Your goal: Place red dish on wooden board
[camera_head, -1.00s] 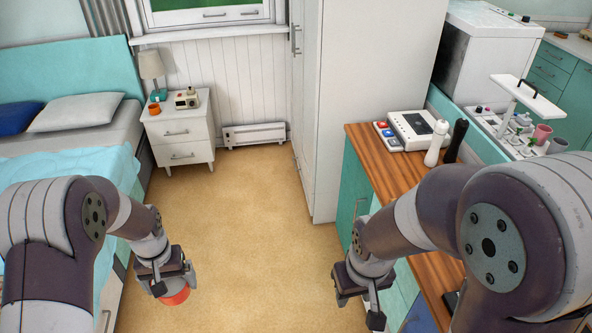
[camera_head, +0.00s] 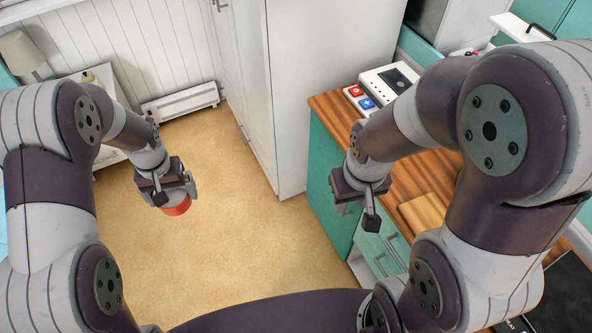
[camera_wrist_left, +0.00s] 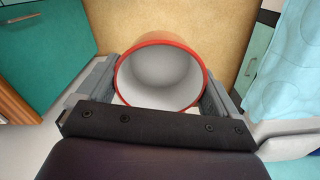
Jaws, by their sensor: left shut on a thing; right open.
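The red dish (camera_head: 177,206) is held by my left gripper (camera_head: 170,198) above the open floor in the head view. In the left wrist view the dish (camera_wrist_left: 160,78) shows a red rim and a white, empty inside, with a finger on each side of it. The wooden board (camera_head: 425,212) lies on the wood-topped counter (camera_head: 330,104) at the right, partly hidden behind my right arm. My right gripper (camera_head: 366,208) is open and empty, in front of the counter edge and left of the board.
Red and blue buttons (camera_head: 361,97) and a white device (camera_head: 390,79) stand at the counter's back end. A tall white cabinet (camera_head: 310,90) stands behind it. A black item (camera_head: 560,290) lies at the lower right. The floor (camera_head: 230,235) between my arms is clear.

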